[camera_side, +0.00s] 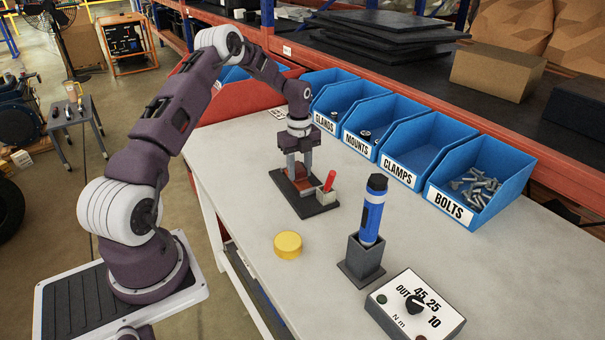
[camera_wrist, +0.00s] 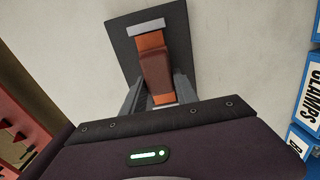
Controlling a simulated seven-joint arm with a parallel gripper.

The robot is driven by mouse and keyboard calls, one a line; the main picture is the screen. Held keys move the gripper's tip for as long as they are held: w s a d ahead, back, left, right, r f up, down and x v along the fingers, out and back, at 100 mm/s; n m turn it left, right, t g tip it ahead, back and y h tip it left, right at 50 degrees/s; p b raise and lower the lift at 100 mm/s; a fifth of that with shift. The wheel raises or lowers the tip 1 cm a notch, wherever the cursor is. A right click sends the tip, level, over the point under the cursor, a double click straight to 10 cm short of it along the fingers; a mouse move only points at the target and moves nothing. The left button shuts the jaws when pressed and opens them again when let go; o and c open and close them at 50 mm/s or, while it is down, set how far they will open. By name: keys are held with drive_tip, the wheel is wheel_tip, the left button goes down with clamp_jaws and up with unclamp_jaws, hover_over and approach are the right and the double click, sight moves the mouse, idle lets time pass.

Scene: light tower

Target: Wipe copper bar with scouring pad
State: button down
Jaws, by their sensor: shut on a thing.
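The scouring pad (camera_wrist: 156,72) is a reddish-brown block. My gripper (camera_side: 300,176) is shut on it, with a grey finger on each side, as the wrist view of my gripper (camera_wrist: 158,84) also shows. The orange copper bar (camera_wrist: 150,41) lies lengthwise under the pad, with its ends showing beyond it. It sits on a dark base plate (camera_wrist: 123,42) with a light clamp block (camera_wrist: 146,28) at the far end. In the side view the dark base plate (camera_side: 312,209) is on the bench below my gripper. The pad is over the bar; I cannot tell whether they touch.
A yellow disc (camera_side: 288,244), a blue tool (camera_side: 372,215) in a dark holder and a dial box (camera_side: 416,308) stand nearer. Blue bins (camera_side: 480,185) line the back. The bench's left front is clear.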

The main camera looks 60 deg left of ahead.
drive_tip(key=shift+w+a+f, duration=0.1)
drive_tip(key=shift+w+a, duration=0.05)
drive_tip(key=shift+a, duration=1.65)
drive_tip(key=shift+w+a, duration=0.1)
drive_tip(key=shift+a, duration=1.7)
drive_tip(key=shift+d+r, duration=0.2)
drive_tip(key=shift+r, duration=2.75)
drive_tip(key=shift+r, duration=0.15)
wheel_tip(320, 180, up, 3)
drive_tip(key=shift+f, duration=0.15)
